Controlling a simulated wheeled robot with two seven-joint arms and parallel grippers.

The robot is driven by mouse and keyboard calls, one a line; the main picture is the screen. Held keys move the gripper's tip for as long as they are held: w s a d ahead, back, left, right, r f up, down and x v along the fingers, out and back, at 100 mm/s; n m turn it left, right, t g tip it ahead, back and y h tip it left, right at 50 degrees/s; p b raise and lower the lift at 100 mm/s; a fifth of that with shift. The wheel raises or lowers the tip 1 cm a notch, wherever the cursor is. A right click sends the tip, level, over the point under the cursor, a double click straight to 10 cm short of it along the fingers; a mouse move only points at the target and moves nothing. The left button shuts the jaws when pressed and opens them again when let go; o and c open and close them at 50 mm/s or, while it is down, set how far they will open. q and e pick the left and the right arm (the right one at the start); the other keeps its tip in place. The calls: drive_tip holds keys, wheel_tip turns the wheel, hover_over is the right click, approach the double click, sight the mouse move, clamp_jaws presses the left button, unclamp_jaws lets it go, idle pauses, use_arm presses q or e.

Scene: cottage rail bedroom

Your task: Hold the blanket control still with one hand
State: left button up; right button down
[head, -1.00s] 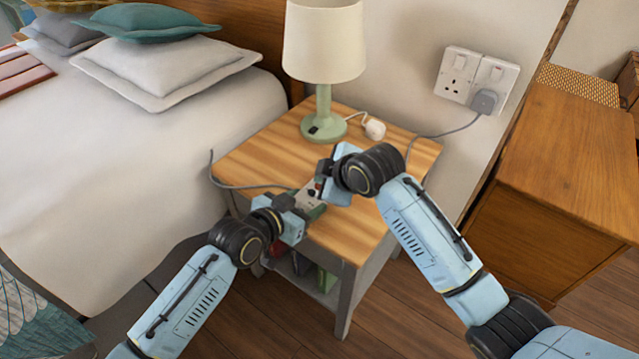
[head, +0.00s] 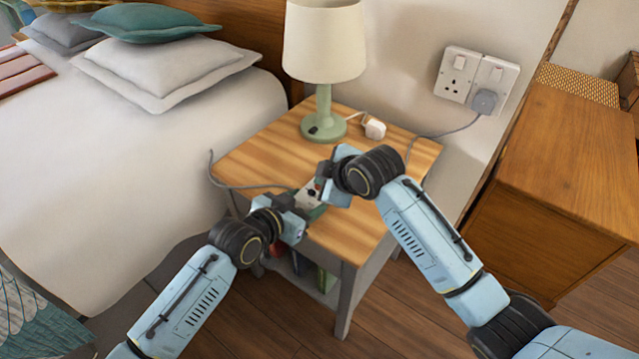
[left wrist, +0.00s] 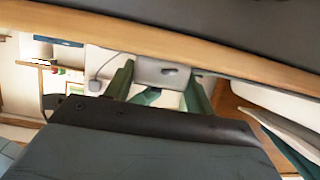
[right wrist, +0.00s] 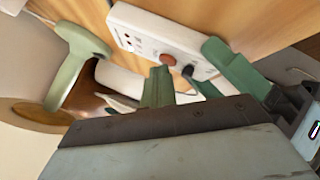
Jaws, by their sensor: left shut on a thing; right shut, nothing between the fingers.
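The blanket control (head: 309,194) is a small white box on the front part of the wooden bedside table, with a grey cable at its left. In the right wrist view the control (right wrist: 150,40) shows a red round button and a dark knob. My left gripper (head: 300,207) is shut on the near end of the control. In the left wrist view the control (left wrist: 162,73) sits between its green fingers. My right gripper (head: 324,187) is shut and empty, close to the end with the button and knob; whether it touches cannot be told. The arms hide part of the control.
The bedside table (head: 262,150) carries a green lamp (head: 323,118) and a white plug (head: 375,129) behind the grippers. A bed (head: 130,190) stands at the left, a wooden cabinet (head: 560,180) at the right. A grey plug (head: 485,101) sits in the wall socket. The table's back left is clear.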

drive_tip(key=shift+r, duration=0.75)
drive_tip(key=shift+r, duration=2.5)
idle(0.4)
wheel_tip(320, 180, up, 4)
drive_tip(key=shift+f, duration=0.1)
drive_tip(key=shift+f, duration=0.1)
drive_tip(key=shift+f, duration=4.3)
drive_tip(key=shift+f, duration=0.1)
